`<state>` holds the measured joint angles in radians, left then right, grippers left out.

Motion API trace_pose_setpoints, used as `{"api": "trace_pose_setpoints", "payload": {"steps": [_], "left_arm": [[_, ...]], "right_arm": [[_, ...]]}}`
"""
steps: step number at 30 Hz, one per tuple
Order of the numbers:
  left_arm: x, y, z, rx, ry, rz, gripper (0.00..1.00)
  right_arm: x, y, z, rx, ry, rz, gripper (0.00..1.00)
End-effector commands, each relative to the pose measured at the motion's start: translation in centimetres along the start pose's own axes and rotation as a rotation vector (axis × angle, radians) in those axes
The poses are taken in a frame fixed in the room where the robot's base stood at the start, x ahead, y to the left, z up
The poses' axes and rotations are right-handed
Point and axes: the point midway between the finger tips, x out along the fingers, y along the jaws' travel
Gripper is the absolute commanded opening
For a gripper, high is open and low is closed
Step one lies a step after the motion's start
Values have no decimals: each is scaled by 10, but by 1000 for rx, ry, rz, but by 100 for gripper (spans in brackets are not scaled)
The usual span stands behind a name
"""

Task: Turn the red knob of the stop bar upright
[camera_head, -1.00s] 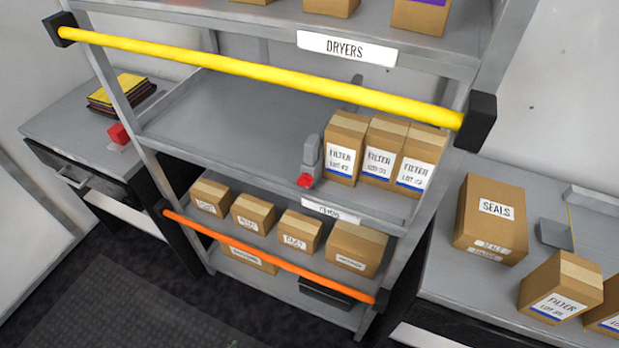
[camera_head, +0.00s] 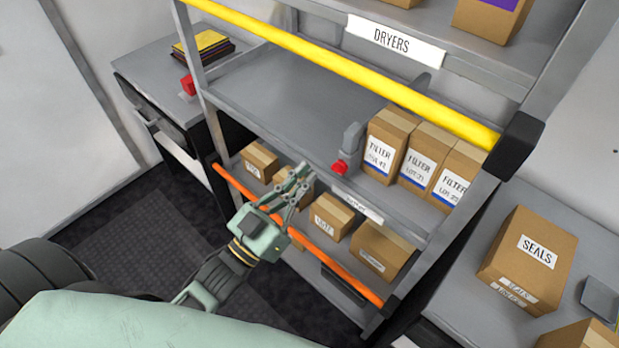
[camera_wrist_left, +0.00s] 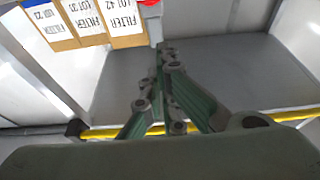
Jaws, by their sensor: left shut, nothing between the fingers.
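A small red knob (camera_head: 338,167) sits at the foot of a short grey post (camera_head: 351,138) on the front edge of the middle shelf, left of the filter boxes. My left gripper (camera_head: 303,172) is shut and empty, in front of the shelf and left of the knob, apart from it in the head view. In the left wrist view, which looks upside down, the red knob (camera_wrist_left: 149,3) is cut by the top edge, with the grey post (camera_wrist_left: 155,28) below it and the shut fingers (camera_wrist_left: 168,55) close in the picture. My right gripper is not in view.
A yellow bar (camera_head: 330,62) crosses above the middle shelf, and an orange bar (camera_head: 335,264) crosses the lower shelf. Filter boxes (camera_head: 420,157) stand right of the post. Small boxes (camera_head: 331,216) fill the lower shelf. The middle shelf's left part is bare.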

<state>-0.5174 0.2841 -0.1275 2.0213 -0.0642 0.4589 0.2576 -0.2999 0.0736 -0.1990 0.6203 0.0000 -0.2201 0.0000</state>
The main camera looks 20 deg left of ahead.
Motion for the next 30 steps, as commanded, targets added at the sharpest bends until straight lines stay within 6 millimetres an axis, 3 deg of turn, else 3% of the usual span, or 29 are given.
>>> {"api": "trace_pose_setpoints", "payload": {"steps": [6,11,13,19,30], "left_arm": [[50,0,-5,0,3,-1,0],[80,0,-1,-1,-2,-2,0],[72,0,15,-2,-7,-3,0],[65,0,33,0,-3,-2,0],[62,0,38,0,-1,-1,0]], "right_arm": [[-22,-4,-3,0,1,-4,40],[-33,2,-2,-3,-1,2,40],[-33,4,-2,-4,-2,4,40],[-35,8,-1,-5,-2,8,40],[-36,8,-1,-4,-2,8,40]]}}
